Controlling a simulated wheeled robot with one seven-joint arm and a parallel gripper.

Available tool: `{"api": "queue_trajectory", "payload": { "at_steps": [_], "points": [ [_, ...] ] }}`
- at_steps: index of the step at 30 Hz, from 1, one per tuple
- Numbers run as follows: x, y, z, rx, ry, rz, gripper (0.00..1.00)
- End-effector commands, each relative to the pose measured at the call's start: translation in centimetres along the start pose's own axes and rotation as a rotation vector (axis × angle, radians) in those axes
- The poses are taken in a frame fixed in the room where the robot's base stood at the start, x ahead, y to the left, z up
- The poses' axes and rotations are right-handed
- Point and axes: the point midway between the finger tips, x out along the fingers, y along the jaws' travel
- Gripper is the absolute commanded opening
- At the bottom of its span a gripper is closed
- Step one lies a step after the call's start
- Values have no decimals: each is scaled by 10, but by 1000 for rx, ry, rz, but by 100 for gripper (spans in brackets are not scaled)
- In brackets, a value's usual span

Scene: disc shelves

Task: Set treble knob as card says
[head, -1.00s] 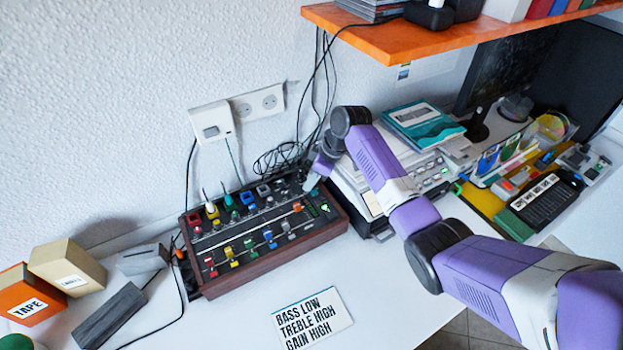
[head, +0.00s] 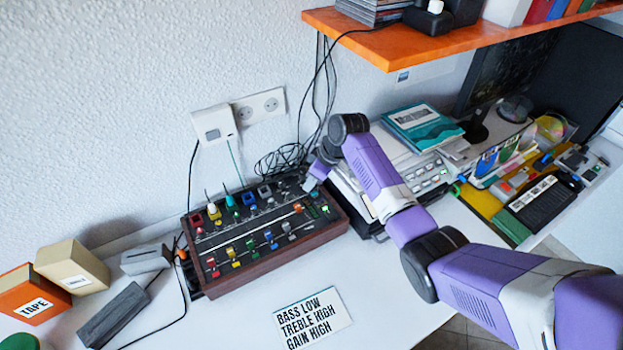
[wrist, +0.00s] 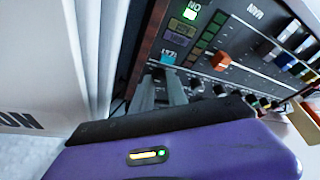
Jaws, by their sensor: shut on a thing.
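The mixer (head: 282,262) is a black panel in a dark wooden case with rows of coloured knobs and sliders. It stands on the white desk against the wall. The card (head: 312,318) lies flat in front of it and reads "BASS LOW, TREBLE HIGH, GAIN HIGH". My gripper (head: 312,182) is at the mixer's right back end.
A grey machine with papers (head: 437,178) stands right of the mixer. An orange shelf (head: 385,42) hangs above. Boxes (head: 72,268) stand at left.

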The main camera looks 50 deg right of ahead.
Motion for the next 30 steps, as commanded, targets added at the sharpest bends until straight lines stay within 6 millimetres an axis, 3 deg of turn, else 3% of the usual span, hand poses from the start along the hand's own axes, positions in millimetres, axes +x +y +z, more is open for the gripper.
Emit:
{"api": "queue_trajectory", "payload": {
  "at_steps": [4, 5, 6, 17, 30],
  "points": [
    [0, 0, 0, -1, 0, -2, 0],
    [0, 0, 0, -1, 0, -2, 23],
    [0, 0, 0, -1, 0, -2, 28],
    [-4, 0, 0, -2, 1, -1, 28],
    [-66, 0, 0, -3, 2, 0, 28]
  ]
}}
